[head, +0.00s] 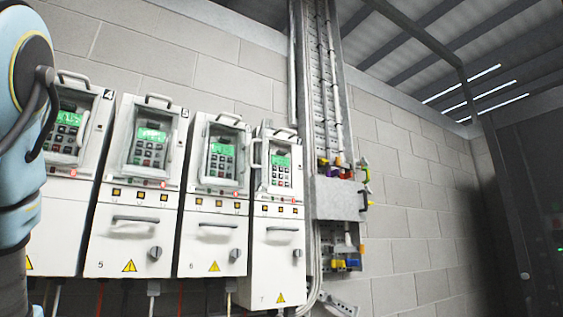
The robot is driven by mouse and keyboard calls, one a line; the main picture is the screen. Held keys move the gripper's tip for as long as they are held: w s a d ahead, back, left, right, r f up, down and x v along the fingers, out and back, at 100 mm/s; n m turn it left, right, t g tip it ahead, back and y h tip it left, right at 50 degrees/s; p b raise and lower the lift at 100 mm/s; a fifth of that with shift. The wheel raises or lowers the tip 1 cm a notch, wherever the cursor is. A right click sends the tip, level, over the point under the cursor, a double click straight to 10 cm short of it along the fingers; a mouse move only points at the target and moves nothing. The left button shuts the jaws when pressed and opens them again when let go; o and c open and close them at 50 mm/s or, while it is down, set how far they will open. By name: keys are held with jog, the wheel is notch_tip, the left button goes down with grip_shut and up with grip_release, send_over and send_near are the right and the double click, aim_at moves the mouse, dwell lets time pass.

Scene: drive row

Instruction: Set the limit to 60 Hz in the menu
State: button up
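Several white drive cabinets stand in a row against the wall. Each has a green-lit display and a keypad in a framed upper section. The displays show at the far left (69,118), second (151,135), third (221,149) and rightmost (281,161); their text is too small to read. The keypads of the second (147,155), third (220,166) and rightmost (280,177) drives show small dark keys, with some red and green ones. The lower fronts seem marked 5, 6 and 7. My gripper is not in view; a blue link of my arm covers the left edge.
Handles project from the cabinet fronts, such as the lower one on the rightmost drive (283,229). Rotary knobs (154,254) sit below. A grey cable tray (325,90) and a box (340,199) with coloured parts stand right of the row. A dark cabinet (535,200) is far right.

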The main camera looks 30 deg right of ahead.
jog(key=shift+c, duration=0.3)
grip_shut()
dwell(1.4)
